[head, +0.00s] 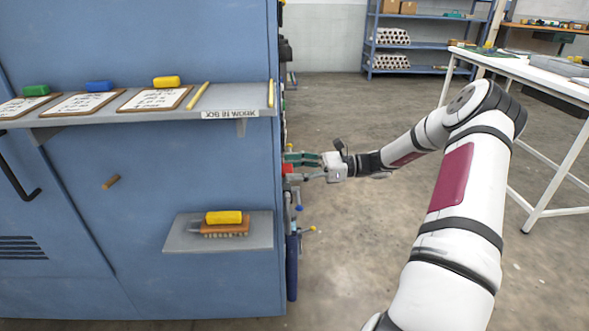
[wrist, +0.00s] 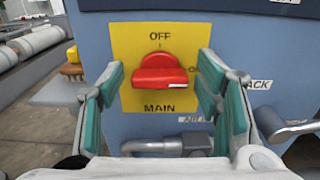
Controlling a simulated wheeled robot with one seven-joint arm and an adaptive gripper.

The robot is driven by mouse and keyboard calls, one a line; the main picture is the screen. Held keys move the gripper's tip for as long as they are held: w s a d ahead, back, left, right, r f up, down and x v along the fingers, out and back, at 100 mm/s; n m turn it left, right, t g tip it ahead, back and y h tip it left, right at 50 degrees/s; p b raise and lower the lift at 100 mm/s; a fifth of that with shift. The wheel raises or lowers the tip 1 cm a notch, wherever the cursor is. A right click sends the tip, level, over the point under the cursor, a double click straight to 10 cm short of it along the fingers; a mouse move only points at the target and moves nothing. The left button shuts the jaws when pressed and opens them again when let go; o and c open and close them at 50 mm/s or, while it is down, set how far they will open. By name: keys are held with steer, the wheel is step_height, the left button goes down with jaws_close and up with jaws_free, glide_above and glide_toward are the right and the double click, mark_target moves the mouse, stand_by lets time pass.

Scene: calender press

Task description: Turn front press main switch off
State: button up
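The main switch is a red rotary knob (wrist: 160,72) on a yellow plate (wrist: 126,38) marked OFF at the top and MAIN at the bottom. A white mark on the knob points right, toward lettering that begins with "O" and is partly hidden by my finger. In the wrist view my gripper (wrist: 161,92) is open, with one green-padded finger on each side of the knob. No contact with the knob is clear. In the head view my gripper (head: 300,166) is at the side of the blue press cabinet (head: 130,235), with a bit of red showing by its fingertips.
A grey shelf (head: 150,119) with clipboards and coloured blocks juts from the cabinet front. A smaller shelf (head: 180,238) holds a brush. A grey pipe handle (wrist: 165,146) lies below the plate, and a metal lever (wrist: 295,130) sits at right. Floor (head: 345,240) beside the cabinet is clear.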

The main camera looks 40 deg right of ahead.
steer(key=c, duration=0.8)
steer(key=shift+o, duration=0.2)
steer(key=shift+n+p, duration=0.3)
steer(key=shift+n, duration=0.1)
steer(key=n+p, duration=0.1)
steer(key=n, duration=0.4)
steer(key=n+p, duration=0.1)
steer(key=n, duration=0.5)
steer(key=n+p, duration=0.1)
steer(key=n, duration=0.5)
steer(key=shift+s+a+f, duration=0.15)
steer(key=shift+s+f, duration=0.1)
steer(key=shift+f, duration=0.05)
steer(key=o, duration=1.2)
steer(key=shift+c, duration=0.2)
